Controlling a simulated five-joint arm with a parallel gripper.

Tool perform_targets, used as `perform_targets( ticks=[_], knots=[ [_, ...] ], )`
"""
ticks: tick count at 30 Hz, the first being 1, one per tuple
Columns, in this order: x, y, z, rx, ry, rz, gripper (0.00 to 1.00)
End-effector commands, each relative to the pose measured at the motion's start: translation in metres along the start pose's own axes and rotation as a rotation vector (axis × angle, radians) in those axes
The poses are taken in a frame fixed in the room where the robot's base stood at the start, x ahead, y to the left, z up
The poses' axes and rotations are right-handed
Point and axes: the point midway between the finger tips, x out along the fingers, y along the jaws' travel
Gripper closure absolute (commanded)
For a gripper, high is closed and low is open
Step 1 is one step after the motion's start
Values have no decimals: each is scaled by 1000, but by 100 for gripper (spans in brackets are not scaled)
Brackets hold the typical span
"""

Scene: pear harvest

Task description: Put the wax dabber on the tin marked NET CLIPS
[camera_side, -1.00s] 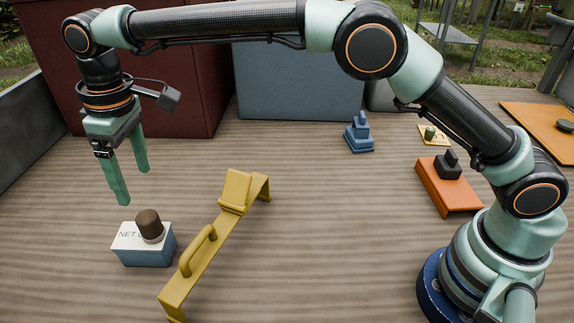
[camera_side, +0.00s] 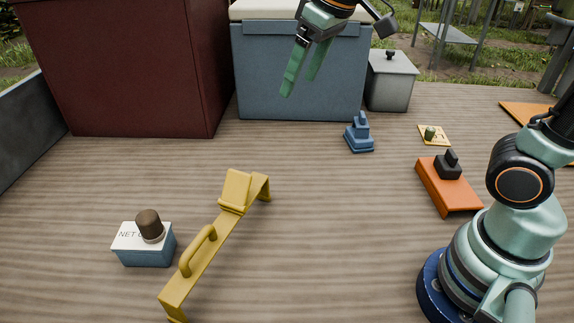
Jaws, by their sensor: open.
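The tin marked NET CLIPS (camera_side: 145,256) is a blue-grey box with a white top at the lower left; only part of its lettering shows. A small brown-capped piece with a pale base, which looks like the wax dabber (camera_side: 149,224), stands upright on the tin's top, toward its right side, and covers part of the lettering. My gripper (camera_side: 299,88) is open and empty, high up in front of the blue cooler, well away from the tin and the dabber.
A yellow stand with a handle (camera_side: 209,249) is right of the tin. A blue stepped piece (camera_side: 359,134), an orange bench with a black block (camera_side: 455,197) and a small yellow card (camera_side: 434,135) lie farther right. A maroon box (camera_side: 140,70), blue cooler (camera_side: 290,75) and grey canister (camera_side: 391,82) line the back.

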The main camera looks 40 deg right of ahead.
Motion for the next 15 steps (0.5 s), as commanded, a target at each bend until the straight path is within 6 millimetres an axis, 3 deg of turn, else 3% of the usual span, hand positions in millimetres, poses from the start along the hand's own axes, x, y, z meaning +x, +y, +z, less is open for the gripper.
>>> perform_targets(
  ticks=[3,7,10,15],
  knots=[
    [-3,24,40,81,44,30,20],
    [1,40,77,148,80,58,20],
    [6,47,96,184,99,73,20],
    [11,52,110,211,114,85,20]
  ],
)
